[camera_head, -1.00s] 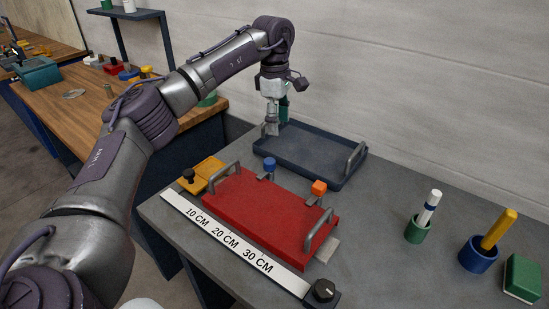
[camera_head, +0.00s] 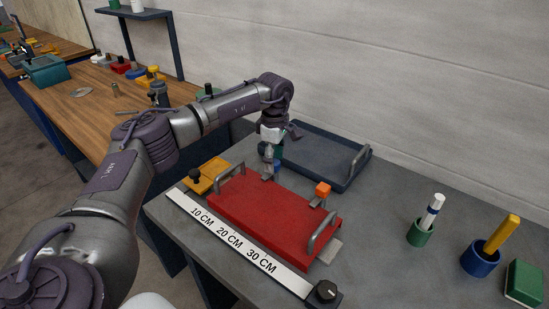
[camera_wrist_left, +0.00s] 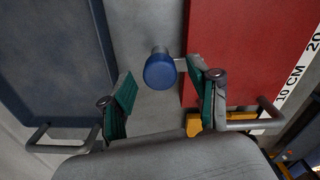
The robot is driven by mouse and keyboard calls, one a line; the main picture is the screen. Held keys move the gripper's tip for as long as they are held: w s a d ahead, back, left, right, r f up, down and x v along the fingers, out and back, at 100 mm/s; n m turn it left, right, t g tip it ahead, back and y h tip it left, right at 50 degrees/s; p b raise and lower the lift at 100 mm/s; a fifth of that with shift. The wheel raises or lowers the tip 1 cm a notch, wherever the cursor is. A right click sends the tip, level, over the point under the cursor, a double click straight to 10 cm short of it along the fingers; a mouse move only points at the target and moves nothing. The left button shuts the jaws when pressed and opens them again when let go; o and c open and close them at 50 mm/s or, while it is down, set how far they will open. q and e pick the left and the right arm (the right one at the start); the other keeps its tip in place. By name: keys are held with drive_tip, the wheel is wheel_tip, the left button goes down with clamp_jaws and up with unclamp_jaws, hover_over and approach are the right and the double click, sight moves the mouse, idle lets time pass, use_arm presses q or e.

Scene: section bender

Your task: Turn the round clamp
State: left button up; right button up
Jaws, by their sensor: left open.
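The round clamp is a blue knob (camera_head: 277,167) on a metal stem at the far edge of the red plate (camera_head: 265,212). In the head view my left gripper (camera_head: 271,168) points down at it and partly hides it. In the left wrist view the blue knob (camera_wrist_left: 159,71) shows whole, in the gap between the open green-padded fingers (camera_wrist_left: 161,84) and towards their tips. Neither finger clearly touches it. My right gripper is not in view.
A dark tray (camera_head: 335,182) with handles lies behind the red plate. Metal handles (camera_head: 323,232) rise from the plate's ends. A yellow block (camera_head: 213,167) sits left, a ruler strip (camera_head: 235,243) in front. Cups (camera_head: 420,236) stand at right, with bare table between.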

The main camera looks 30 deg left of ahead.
use_arm(q)
drive_tip(key=shift+f, duration=0.15)
drive_tip(key=c, duration=1.2)
drive_tip(key=shift+o, duration=0.2)
drive_tip(key=shift+n, duration=0.3)
drive_tip(key=n+p, duration=0.1)
drive_tip(key=n, duration=0.1)
drive_tip(key=shift+n, duration=0.3)
drive_tip(key=n+p, duration=0.1)
drive_tip(key=n, duration=0.4)
drive_tip(key=shift+p, duration=0.3)
drive_tip(key=n+p, duration=0.1)
drive_tip(key=n, duration=0.4)
drive_tip(key=shift+r, duration=0.2)
drive_tip(key=shift+w+n+p, duration=0.1)
drive_tip(key=shift+n+p, duration=0.6)
drive_tip(key=shift+n, duration=1.6)
drive_tip(key=shift+a, duration=0.1)
